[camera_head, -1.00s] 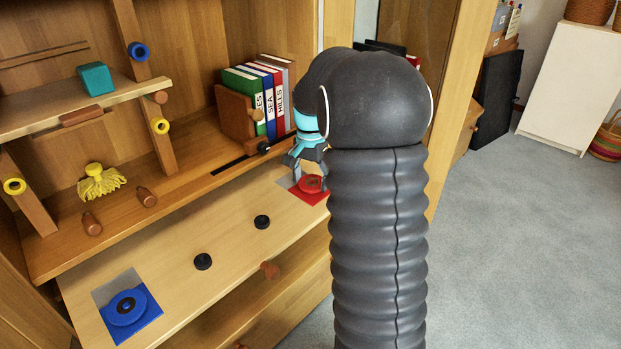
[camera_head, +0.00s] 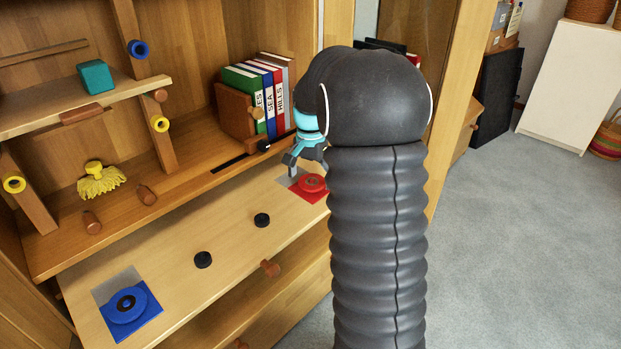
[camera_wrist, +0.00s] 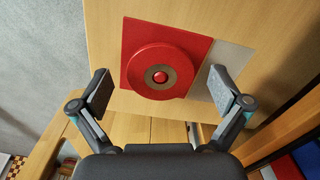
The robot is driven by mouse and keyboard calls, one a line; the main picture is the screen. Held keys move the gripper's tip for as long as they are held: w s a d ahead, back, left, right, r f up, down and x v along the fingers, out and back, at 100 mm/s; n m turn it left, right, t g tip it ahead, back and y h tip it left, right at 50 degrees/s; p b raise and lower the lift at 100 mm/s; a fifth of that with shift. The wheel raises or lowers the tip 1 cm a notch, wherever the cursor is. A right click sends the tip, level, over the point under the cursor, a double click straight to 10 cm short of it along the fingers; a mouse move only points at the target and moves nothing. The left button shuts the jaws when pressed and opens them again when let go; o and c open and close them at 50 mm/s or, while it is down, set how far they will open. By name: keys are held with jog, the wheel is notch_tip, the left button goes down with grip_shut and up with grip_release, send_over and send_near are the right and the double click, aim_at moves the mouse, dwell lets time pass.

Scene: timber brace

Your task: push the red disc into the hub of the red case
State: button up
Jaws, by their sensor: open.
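The red case (camera_head: 313,184) lies at the far right end of the light wooden board in the head view. In the wrist view it is a red square plate with a round red body (camera_wrist: 138,68) and a brown ring at its centre. A small round red disc (camera_wrist: 160,76) shows inside that ring; how deep it sits I cannot tell. My gripper (camera_head: 305,165) is above the case, partly hidden by my arm. In the wrist view my gripper (camera_wrist: 160,90) is open, its fingers apart on either side of the round body, with nothing between them.
A grey patch (camera_wrist: 230,60) adjoins the red case. A blue case (camera_head: 145,318) lies at the board's near left end. Two black discs (camera_head: 203,260) (camera_head: 262,220) stand between. Books (camera_head: 262,95) and a wooden bookend (camera_head: 236,112) stand on the shelf behind my gripper.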

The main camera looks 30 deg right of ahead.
notch_tip(320, 180, up, 12)
dwell(0.5)
dwell(0.4)
jog(key=s+a+f+n, duration=0.2)
jog(key=s+f+n, duration=0.2)
jog(key=f+n, duration=0.1)
jog(key=s+a+r+n+t, duration=0.1)
jog(key=s+a, duration=0.3)
jog(key=s, duration=0.4)
jog(key=s+a+r+n+t, duration=0.1)
jog(key=s+a+n+t, duration=0.1)
jog(key=s+a, duration=0.3)
jog(key=s+a+r+n+t+p, duration=0.1)
jog(key=s+a, duration=0.4)
jog(key=s, duration=0.5)
jog(key=shift+s+n+t, duration=0.4)
jog(key=shift+n+t, duration=0.4)
jog(key=shift+n, duration=0.2)
